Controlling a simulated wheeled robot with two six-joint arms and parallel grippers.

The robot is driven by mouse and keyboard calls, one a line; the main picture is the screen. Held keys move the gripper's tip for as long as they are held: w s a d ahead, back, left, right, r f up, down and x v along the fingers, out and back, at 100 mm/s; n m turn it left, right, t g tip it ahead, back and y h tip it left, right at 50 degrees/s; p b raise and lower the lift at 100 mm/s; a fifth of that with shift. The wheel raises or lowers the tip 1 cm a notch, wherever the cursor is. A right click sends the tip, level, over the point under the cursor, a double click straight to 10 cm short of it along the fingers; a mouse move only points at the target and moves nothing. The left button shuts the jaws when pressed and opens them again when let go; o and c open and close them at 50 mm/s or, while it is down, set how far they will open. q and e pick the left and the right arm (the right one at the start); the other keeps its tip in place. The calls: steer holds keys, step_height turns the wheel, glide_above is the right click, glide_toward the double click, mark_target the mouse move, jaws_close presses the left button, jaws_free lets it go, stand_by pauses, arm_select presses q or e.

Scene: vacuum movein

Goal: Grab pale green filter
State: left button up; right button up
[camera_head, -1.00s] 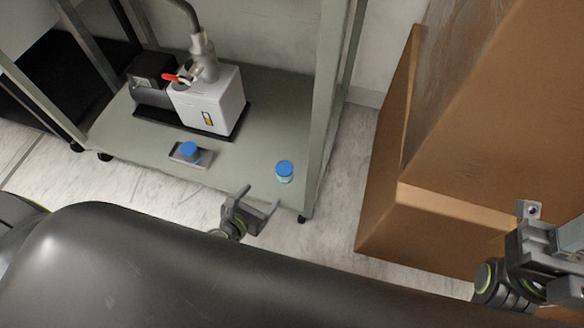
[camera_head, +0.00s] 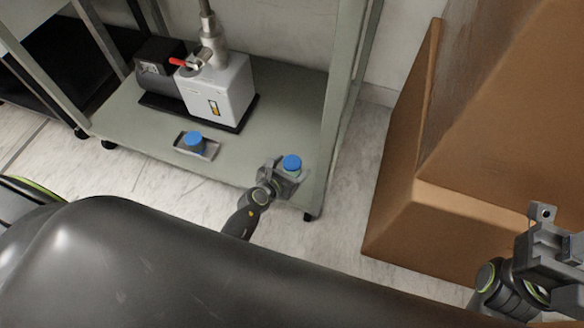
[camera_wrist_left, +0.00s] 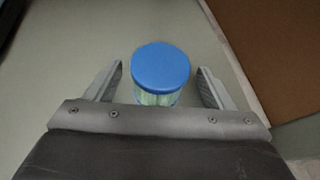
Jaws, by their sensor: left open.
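The pale green filter with a blue cap (camera_head: 291,163) stands upright on the lower shelf near its front right corner. In the left wrist view the filter (camera_wrist_left: 157,101) sits between the two open fingers, with a gap on each side. My left gripper (camera_head: 284,172) is open around it, also seen in the left wrist view (camera_wrist_left: 160,88). In the head view the gripper hides the filter's lower part. My right gripper (camera_head: 541,240) is at the right edge, away from the shelf; its jaw opening is not clear.
The grey-green shelf (camera_head: 258,160) holds a white vacuum pump (camera_head: 216,92) and another blue-capped item (camera_head: 194,138) on a small tray (camera_head: 209,149). A shelf post (camera_head: 330,110) stands just right of the filter. Cardboard boxes (camera_head: 420,220) stand further right.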

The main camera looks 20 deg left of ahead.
mark_target(295, 163)
arm_select(q)
steer(key=b+x, duration=0.1)
steer(key=x, duration=0.2)
steer(key=shift+w+f, duration=0.1)
steer(key=shift+w, duration=0.05)
steer(key=c, duration=1.1)
steer(key=shift+o, duration=0.2)
